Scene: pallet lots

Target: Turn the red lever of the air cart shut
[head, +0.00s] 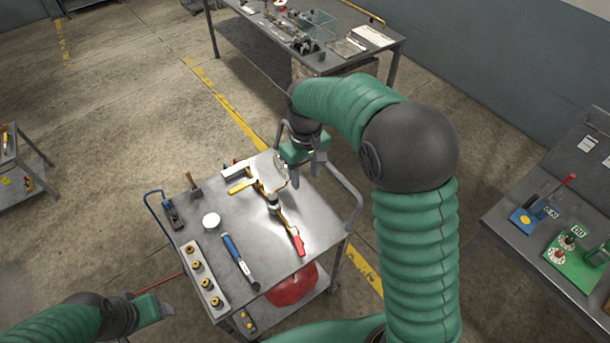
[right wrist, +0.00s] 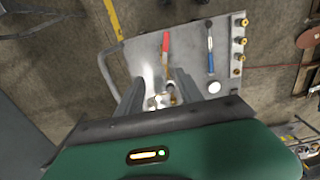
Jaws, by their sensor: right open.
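The air cart's grey top (head: 318,215) stands in the middle of the head view. The red lever (head: 297,242) lies over its right part, running from a metal valve body toward the front edge. In the right wrist view the red lever (right wrist: 165,43) points up, away from the gripper. A yellow handle (head: 240,187) sits at the other side of the pipework. My right gripper (head: 304,172) is open and empty near the cart's back right corner, apart from the lever. My left gripper (head: 160,309) is at the lower left, off the cart; its jaw opening is unclear.
A blue-handled tool (head: 232,247), a white round item (head: 211,219) and a strip with several brass fittings (head: 211,290) share the cart top. A red tank (head: 292,288) sits below. A workbench (head: 270,55) stands behind; another table (head: 515,225) stands right.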

